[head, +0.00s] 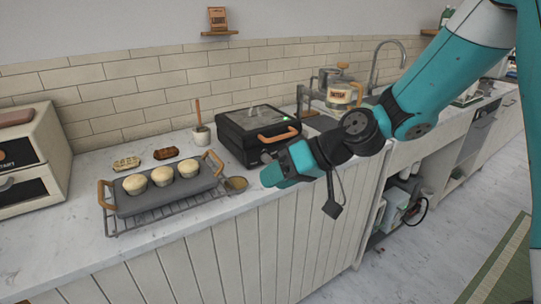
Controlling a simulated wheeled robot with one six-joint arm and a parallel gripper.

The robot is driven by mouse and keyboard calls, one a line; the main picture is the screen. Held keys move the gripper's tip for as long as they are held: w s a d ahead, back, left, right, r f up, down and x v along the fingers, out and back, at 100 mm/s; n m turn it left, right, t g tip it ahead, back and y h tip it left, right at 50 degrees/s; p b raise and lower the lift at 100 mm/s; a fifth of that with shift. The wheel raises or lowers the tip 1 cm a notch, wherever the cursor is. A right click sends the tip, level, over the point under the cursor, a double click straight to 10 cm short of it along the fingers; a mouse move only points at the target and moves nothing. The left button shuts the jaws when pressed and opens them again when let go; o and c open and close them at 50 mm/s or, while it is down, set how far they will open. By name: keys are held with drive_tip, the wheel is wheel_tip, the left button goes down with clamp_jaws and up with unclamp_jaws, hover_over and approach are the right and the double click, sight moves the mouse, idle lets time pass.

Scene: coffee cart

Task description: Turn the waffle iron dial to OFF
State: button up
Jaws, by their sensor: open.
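The waffle iron (232,137) is a black box with a closed lid and an orange handle (277,135). It stands on the counter against the tiled wall. My gripper (272,176) is open, just in front of the waffle iron at the counter's front edge. Its fingers are hard to make out, and it hides part of the iron's front. I cannot tell whether it touches the iron.
A grey tray (125,208) with orange handles holds three pale muffins on a wire rack to the left. A glass jug (341,96) and sink tap (374,65) are behind right.

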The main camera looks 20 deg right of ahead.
drive_tip(key=w+d+f+m+t+p, duration=0.1)
drive_tip(key=w+d+f+m+t, duration=0.25)
drive_tip(key=w+d, duration=0.35)
drive_tip(key=m+t+h+p, duration=0.1)
drive_tip(key=m+t+h, duration=0.1)
drive_tip(key=m+t, duration=0.25)
approach(268, 161)
drive_tip(key=p+x, duration=0.5)
drive_tip(key=x, duration=0.3)
drive_tip(key=shift+w+a+f, duration=0.1)
drive_tip(key=shift+w, duration=0.2)
drive_tip(key=c, duration=0.7)
